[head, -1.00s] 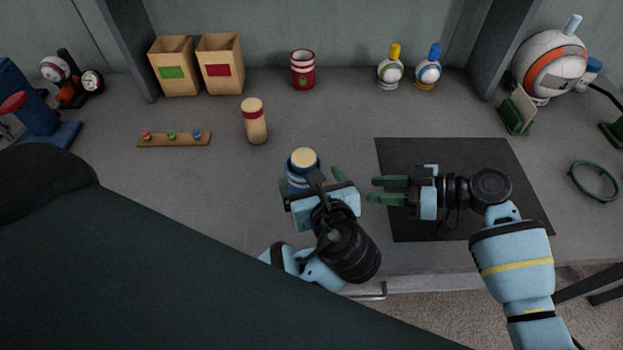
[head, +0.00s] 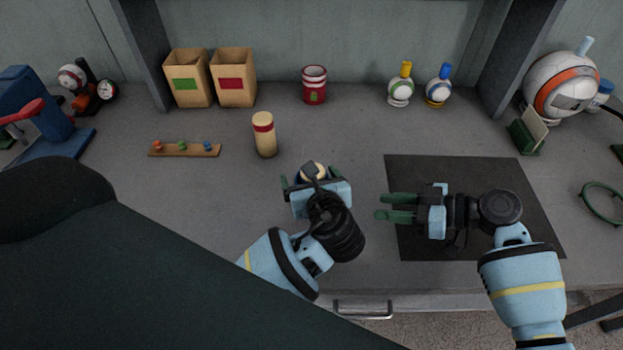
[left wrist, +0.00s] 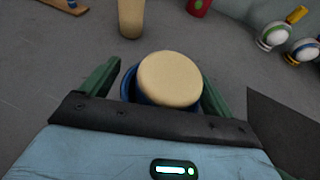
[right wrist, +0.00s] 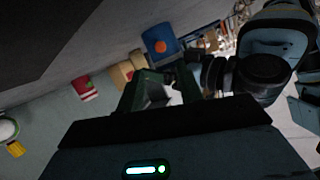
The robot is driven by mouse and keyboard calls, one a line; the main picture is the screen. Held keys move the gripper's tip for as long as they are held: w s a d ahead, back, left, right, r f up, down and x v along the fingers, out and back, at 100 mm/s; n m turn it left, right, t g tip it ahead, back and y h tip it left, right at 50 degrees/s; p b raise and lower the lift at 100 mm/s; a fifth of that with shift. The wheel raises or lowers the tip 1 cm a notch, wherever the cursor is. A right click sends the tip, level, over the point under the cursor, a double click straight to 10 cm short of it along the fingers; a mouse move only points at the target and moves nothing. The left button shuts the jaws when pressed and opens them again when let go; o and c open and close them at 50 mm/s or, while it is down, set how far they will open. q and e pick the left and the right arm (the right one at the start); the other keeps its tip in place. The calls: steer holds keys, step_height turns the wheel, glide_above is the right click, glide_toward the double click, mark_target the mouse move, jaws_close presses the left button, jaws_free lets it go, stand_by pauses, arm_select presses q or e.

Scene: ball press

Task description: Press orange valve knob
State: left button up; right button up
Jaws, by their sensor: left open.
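The orange knob (head: 158,147) is the left one of three small knobs on a wooden strip (head: 205,150) on the left of the table; no gripper is near it. My left gripper (head: 311,178) is open, with its green fingers on either side of a blue cylinder with a cream top (left wrist: 170,80). I cannot tell whether the fingers touch it, and the gripper hides most of its body in the head view. My right gripper (head: 384,206) is open and empty above the dark mat (head: 480,170), pointing left.
A cream cylinder with a red band (head: 264,135) stands between the strip and my left gripper. Two bins (head: 234,80), a red cup (head: 314,86) and two small balls with yellow (head: 400,92) and blue (head: 438,88) tops stand at the back. A large ball (head: 562,85) is at back right.

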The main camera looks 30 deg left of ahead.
arm_select(q)
steer(key=c, duration=1.1)
arm_select(e)
steer(key=shift+c, duration=0.3)
steer(key=c, duration=0.5)
steer(key=shift+d+r+m, duration=0.1)
steer(key=shift+d+m, duration=0.05)
steer(key=shift+m, duration=0.45)
steer(key=shift+c, duration=1.1)
steer(key=m, duration=0.1)
steer(key=d+m, duration=0.1)
steer(key=m, duration=0.1)
steer(key=shift+r+m, duration=0.3)
steer(key=shift+r, duration=0.1)
jaws_close()
steer(key=shift+s+d+r+m+t+h, duration=0.15)
steer(key=shift+d+r+m+h, duration=0.3)
steer(key=shift+m, duration=1.4)
steer(key=shift+w+d+r+m+t+h, duration=0.15)
steer(key=shift+d+m, duration=0.5)
steer(key=shift+m, duration=1.25)
steer(key=shift+s+d+r+m+t+h, duration=0.1)
steer(key=shift+d+r+m+h, duration=0.35)
steer(key=shift+m, duration=1.4)
steer(key=shift+d, duration=0.1)
